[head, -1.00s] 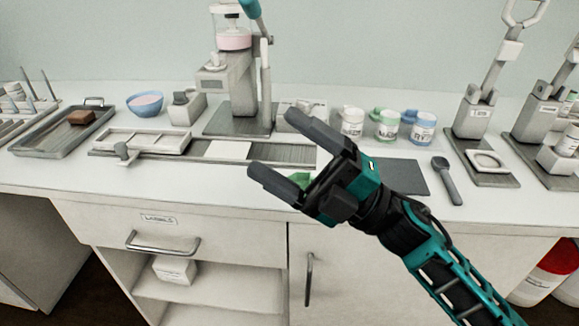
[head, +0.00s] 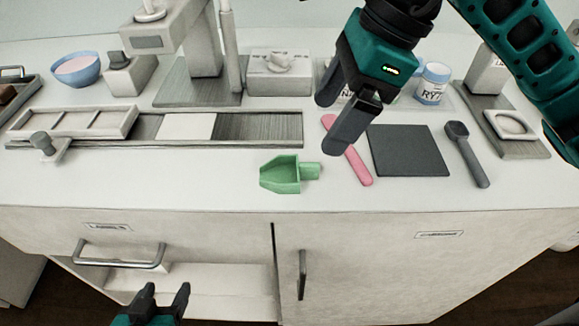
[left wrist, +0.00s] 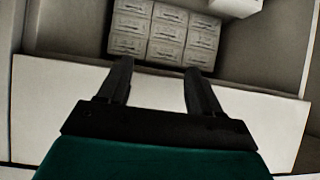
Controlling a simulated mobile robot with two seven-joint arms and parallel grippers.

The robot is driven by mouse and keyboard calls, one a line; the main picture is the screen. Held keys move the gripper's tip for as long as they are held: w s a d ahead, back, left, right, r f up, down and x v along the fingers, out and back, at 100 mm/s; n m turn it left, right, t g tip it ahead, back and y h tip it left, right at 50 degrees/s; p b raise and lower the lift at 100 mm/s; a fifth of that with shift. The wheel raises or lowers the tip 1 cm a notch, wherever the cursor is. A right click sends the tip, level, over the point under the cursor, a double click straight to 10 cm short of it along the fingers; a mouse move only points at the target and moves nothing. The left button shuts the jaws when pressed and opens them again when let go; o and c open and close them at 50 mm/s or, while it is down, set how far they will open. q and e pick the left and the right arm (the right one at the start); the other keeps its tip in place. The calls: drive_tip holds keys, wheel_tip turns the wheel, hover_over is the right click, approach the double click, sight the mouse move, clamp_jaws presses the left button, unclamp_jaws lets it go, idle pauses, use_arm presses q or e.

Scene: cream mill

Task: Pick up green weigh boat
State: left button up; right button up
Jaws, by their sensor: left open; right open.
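The green weigh boat (head: 281,175) lies on the white counter near its front edge in the head view. Its short handle points right, close to a pink spatula (head: 347,150). My right gripper (head: 336,123) hangs above and to the right of the boat, open and empty. My left gripper (head: 166,288) is low at the bottom of the head view, in front of the cabinet, open and empty. Its spread fingers (left wrist: 158,68) also show in the left wrist view, without the boat.
A dark square mat (head: 408,150) and a dark scoop (head: 467,155) lie right of the spatula. A metal rail (head: 262,128) with a sliding tray (head: 72,123) runs behind the boat. A drawer handle (head: 120,262) juts out near my left gripper. The counter left of the boat is clear.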

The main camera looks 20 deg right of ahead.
hover_over(304, 164)
drive_tip(key=d, duration=0.2)
drive_tip(key=f, duration=0.4)
drive_tip(key=shift+s+a+f, duration=0.15)
drive_tip(key=shift+s+f, duration=0.05)
drive_tip(key=shift+f, duration=0.05)
drive_tip(key=x, duration=0.5)
drive_tip(key=shift+f+b, duration=0.25)
drive_tip(key=shift+b, duration=0.15)
drive_tip(key=c, duration=1)
drive_tip(key=shift+o, duration=0.2)
drive_tip(key=shift+r, duration=0.15)
wheel_tip(304, 164, up, 20)
drive_tip(key=p, duration=0.3)
